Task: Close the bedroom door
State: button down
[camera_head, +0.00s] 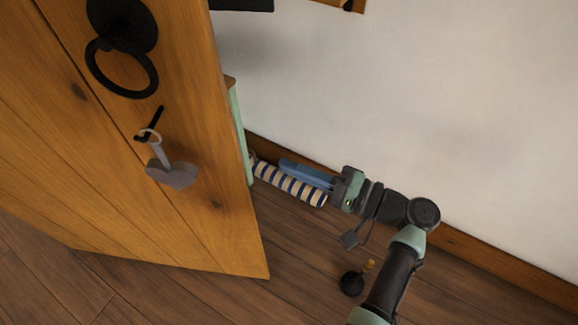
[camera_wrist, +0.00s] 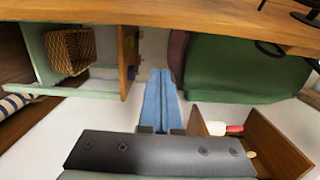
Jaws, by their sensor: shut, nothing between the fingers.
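The wooden bedroom door (camera_head: 110,150) stands open at the left of the head view. It carries a black ring handle (camera_head: 122,68) and a key (camera_head: 158,145) with a grey heart tag. My gripper (camera_head: 284,165) is to the right of the door's free edge, low between door and white wall, pointing left. Its blue fingers are together and empty, apart from the door in the head view. In the wrist view my gripper (camera_wrist: 160,73) points toward a wooden band (camera_wrist: 150,12) across the top, probably the door.
A blue-and-cream striped roll (camera_head: 290,184) lies by the skirting, close beside my fingers. A small black object (camera_head: 352,283) stands on the floor near my arm. The wrist view shows a pale green shelf with a basket (camera_wrist: 70,52), a green surface (camera_wrist: 240,70) and a wooden box (camera_wrist: 265,140).

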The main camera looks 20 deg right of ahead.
jog(key=w+a, duration=0.2)
jog(key=a, duration=0.4)
jog(key=shift+a, duration=0.3)
jog(key=shift+s, duration=0.15)
